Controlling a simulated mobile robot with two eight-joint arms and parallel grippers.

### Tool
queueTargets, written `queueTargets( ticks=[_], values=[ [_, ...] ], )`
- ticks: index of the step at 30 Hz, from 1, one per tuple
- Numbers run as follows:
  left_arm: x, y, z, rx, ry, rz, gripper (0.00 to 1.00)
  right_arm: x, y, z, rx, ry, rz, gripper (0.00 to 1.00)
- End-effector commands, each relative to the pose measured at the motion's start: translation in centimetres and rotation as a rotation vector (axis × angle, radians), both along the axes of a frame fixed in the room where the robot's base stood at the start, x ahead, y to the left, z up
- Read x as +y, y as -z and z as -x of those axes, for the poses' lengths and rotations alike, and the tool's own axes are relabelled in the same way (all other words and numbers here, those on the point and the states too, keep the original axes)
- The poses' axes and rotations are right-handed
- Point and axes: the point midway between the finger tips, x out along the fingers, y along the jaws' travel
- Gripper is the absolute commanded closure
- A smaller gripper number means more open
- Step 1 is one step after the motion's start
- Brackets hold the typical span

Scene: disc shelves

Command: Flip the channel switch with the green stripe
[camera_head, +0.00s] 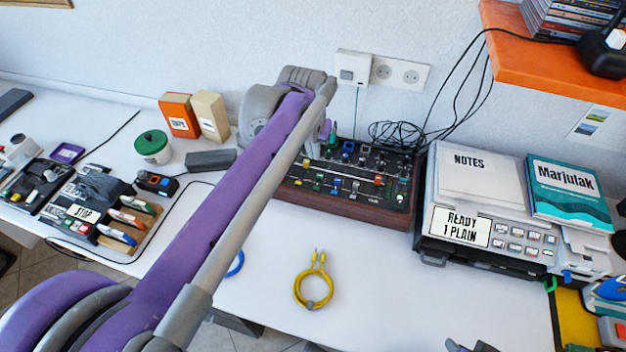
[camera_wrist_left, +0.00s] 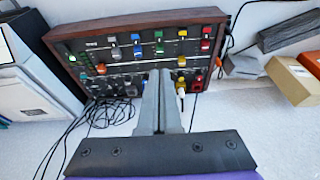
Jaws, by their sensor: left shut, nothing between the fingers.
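The channel console (camera_head: 340,203) is a dark panel in a brown wooden case, standing at the back of the white table. In the left wrist view the console (camera_wrist_left: 130,22) appears with a row of coloured switches along its far side: grey, blue, green, yellow and red. The green-marked switch (camera_wrist_left: 159,48) stands in the middle of that row, between blue and yellow. My left gripper (camera_wrist_left: 161,74) is shut and empty, with its fingertips over the console's nearer part, apart from the green switch. In the head view my left arm hides the console's left part. A dark grey tip at the bottom edge (camera_head: 470,346) seems to be my right gripper.
A yellow cable coil (camera_head: 314,290) lies in front of the console. A grey machine (camera_head: 487,250) with a notes pad stands to the right, and black cables (camera_head: 395,135) bunch behind. Boxes (camera_head: 180,116) and a green-lidded jar (camera_head: 152,146) stand left. The front table middle is mostly clear.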

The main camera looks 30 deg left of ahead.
Motion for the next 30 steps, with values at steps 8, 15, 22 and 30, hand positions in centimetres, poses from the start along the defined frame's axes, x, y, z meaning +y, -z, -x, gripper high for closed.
queueTargets(
  ticks=[8, 15, 22, 30],
  values=[
    [0.0, 0.0, 0.0, 0.0, 0.0, 0.0, 1.0, 0.0, 0.0, 0.0, 0.0, 0.0, 0.0, 0.5],
    [-0.2, -0.1, 0.6, 0.0, 0.0, 0.0, 1.0, 0.0, -0.2, 0.0, -0.001, 0.0, 0.0, 0.5],
    [-0.4, -0.1, 1.5, 0.0, 0.0, 0.0, 1.0, 0.0, -0.4, -0.1, -0.001, 0.0, 0.0, 0.5],
    [-0.4, 0.0, 1.6, 0.0, 0.0, 0.0, 1.0, 0.0, -0.4, -0.1, -0.001, 0.0, 0.0, 0.5]
  ],
)
